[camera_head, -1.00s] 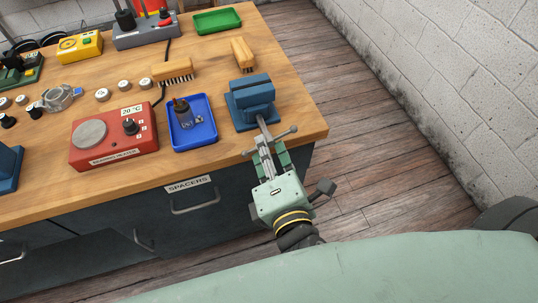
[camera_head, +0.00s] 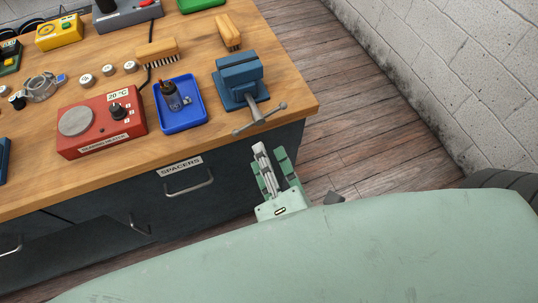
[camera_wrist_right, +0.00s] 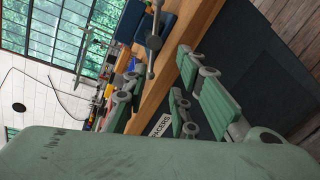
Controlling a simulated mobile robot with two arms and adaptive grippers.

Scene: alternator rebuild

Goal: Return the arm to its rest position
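My right gripper (camera_head: 272,158) hangs in front of the workbench's front right corner, beside the drawer front and apart from the vise. Its green fingers are spread and nothing shows between them. Its lower body is hidden behind my own green body. The fingers also show in the right wrist view (camera_wrist_right: 155,103), with a gap between them. The blue vise (camera_head: 240,82) stands on the bench corner, its bar handle toward me and clear of the fingers. My left gripper is not in view.
The wooden workbench (camera_head: 215,143) carries a blue tray (camera_head: 190,119) with a small bottle, a red heater (camera_head: 85,139), brushes and a yellow box (camera_head: 60,33). A drawer labelled SPACERS (camera_head: 182,167) is below. Open floor (camera_head: 370,130) lies at right, then a brick wall (camera_head: 450,60).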

